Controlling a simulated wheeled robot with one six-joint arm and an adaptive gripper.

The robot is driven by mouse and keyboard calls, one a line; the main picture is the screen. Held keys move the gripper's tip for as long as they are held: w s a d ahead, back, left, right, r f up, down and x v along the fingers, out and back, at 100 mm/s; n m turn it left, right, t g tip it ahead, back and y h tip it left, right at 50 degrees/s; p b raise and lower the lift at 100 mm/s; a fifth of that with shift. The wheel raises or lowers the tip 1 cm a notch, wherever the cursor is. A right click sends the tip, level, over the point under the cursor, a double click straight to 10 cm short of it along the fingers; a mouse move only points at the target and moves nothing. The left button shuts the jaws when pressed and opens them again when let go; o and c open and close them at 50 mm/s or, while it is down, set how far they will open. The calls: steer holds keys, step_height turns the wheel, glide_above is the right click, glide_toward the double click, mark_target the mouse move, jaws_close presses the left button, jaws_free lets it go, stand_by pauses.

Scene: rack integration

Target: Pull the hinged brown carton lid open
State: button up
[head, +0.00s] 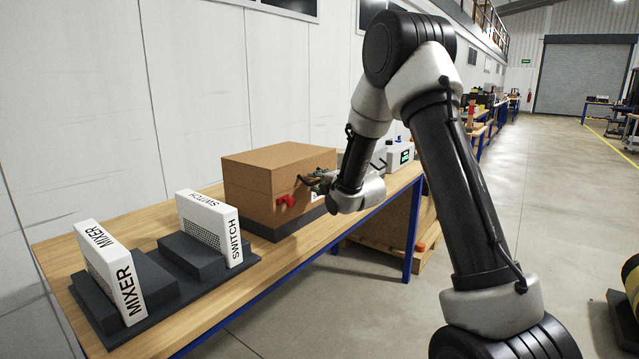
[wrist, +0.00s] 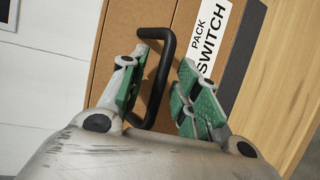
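The brown carton (head: 248,203) stands on the wooden table in the head view, its lid (head: 278,155) lying flat and closed on top. In the wrist view the lid (wrist: 117,28) is left of a thin seam, and the carton body carries a white "PACK SWITCH" label (wrist: 212,45). A black U-shaped handle (wrist: 166,58) sticks out from the carton face. My gripper (head: 314,183) is at the carton's front right side. Its green-padded fingers are apart in the wrist view (wrist: 157,72), with the handle between them, closer to the left finger. Contact with the handle is unclear.
A red part (head: 287,200) sits on the carton's front. White MIXER (head: 112,268) and SWITCH (head: 210,228) boxes stand on dark bases on the near left of the table (head: 262,270). A white device with a green display (head: 404,156) is behind my gripper.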

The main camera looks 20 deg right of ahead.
jaws_close()
